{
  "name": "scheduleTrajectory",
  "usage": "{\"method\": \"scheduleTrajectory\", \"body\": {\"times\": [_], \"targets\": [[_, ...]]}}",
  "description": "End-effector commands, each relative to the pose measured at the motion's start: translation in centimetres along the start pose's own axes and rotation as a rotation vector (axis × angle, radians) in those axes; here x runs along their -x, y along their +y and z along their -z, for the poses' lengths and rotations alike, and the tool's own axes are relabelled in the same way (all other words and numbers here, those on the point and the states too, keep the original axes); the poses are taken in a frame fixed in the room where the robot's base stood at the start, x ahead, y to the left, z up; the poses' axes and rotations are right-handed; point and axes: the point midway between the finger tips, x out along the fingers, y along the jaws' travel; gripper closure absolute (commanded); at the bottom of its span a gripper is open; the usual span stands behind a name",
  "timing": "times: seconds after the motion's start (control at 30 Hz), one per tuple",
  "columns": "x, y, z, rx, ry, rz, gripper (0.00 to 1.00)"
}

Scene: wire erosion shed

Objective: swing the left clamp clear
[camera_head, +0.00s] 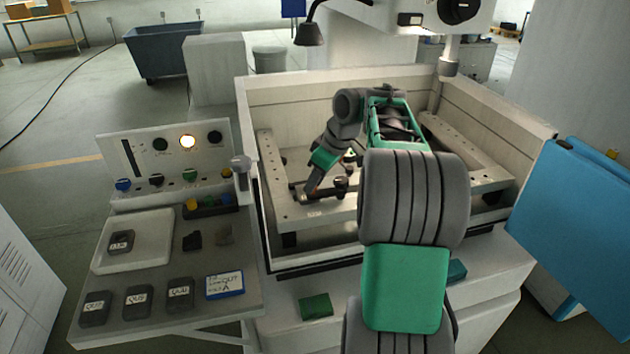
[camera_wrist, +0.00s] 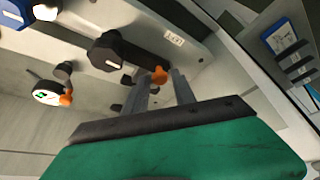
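The left clamp (camera_head: 341,185) is a dark bar with a round head, lying on the left rail inside the machine tank. In the wrist view the clamp (camera_wrist: 118,52) is a dark body with an orange tip (camera_wrist: 160,75) at one end. My arm hides part of the tank.
The tank wall (camera_head: 252,120) surrounds the work area. Another small clamp with an orange tip (camera_wrist: 66,99) stands beside a round white piece (camera_wrist: 46,92). A control panel (camera_head: 165,155) and a side table with labelled blocks (camera_head: 180,293) are at left. A blue panel (camera_head: 570,220) is at right.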

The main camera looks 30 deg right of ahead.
Motion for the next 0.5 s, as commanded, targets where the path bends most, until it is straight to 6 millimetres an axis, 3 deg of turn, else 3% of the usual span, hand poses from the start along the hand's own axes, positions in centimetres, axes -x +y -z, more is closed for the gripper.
{"method": "scheduleTrajectory", "body": {"times": [0.37, 0.5], "targets": [[0.01, -0.03, 0.02, 0.000, 0.000, 0.000, 1.00], [0.01, -0.02, 0.02, 0.000, 0.000, 0.000, 1.00]]}}
